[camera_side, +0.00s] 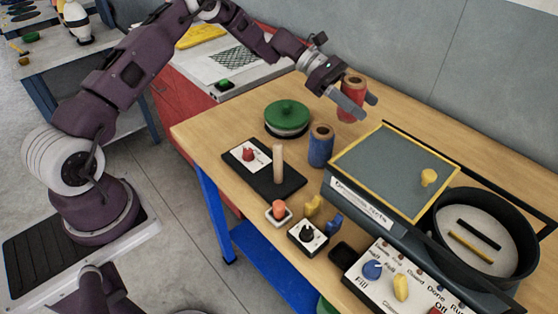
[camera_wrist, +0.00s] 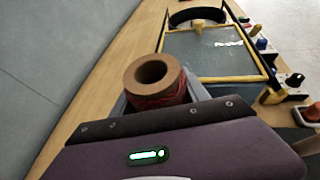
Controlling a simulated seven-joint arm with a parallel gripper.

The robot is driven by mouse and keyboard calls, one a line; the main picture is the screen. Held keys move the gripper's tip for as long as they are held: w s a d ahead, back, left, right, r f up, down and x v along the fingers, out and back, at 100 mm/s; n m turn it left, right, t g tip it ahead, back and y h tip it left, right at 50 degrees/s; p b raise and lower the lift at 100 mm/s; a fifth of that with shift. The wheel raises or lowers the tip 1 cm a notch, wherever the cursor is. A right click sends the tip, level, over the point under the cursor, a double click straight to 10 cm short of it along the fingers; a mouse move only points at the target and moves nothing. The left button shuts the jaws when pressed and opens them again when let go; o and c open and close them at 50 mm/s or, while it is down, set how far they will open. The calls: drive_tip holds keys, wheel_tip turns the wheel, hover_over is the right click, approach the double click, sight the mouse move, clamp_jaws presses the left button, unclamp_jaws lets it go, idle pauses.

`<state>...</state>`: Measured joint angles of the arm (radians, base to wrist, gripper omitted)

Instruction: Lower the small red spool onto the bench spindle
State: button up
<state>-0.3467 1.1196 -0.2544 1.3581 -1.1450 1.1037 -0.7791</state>
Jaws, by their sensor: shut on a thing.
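The small red spool (camera_side: 352,84) is between the fingers of my gripper (camera_side: 359,101), upright, near the back of the bench. My gripper is shut on it. In the wrist view the red spool (camera_wrist: 160,97) shows its tan top ring and open bore between the grey fingers (camera_wrist: 158,97). I cannot tell how far its base is above the bench. The bench spindle, a bare pale wooden peg (camera_side: 278,164), stands on a black base (camera_side: 284,186) at the front left of the bench, left of and nearer the camera than the spool. The wrist view does not show it.
A blue spool (camera_side: 320,147) stands between my gripper and the peg. A green-lidded round pot (camera_side: 287,116) is behind the peg. A grey-topped machine (camera_side: 390,170) with a round black drum (camera_side: 486,238) fills the right. Small knobs and switches (camera_side: 307,235) line the front edge.

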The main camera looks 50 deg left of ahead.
drive_tip(key=r, duration=1.2)
drive_tip(key=shift+s, duration=0.2)
drive_tip(key=s+a+m+g, duration=0.2)
drive_tip(key=s+m+g, duration=0.45)
drive_tip(key=s, duration=1.65)
hover_over(280, 164)
drive_tip(key=d, duration=0.1)
wheel_tip(280, 164, down, 4)
drive_tip(key=shift+n+g, duration=0.25)
drive_tip(key=shift+s+d+f, duration=0.1)
drive_tip(key=shift+f, duration=0.95)
drive_tip(key=shift+s+d+f, duration=0.1)
drive_tip(key=shift+f, duration=0.9)
drive_tip(key=shift+f, duration=0.1)
drive_tip(key=shift+f, duration=5.85)
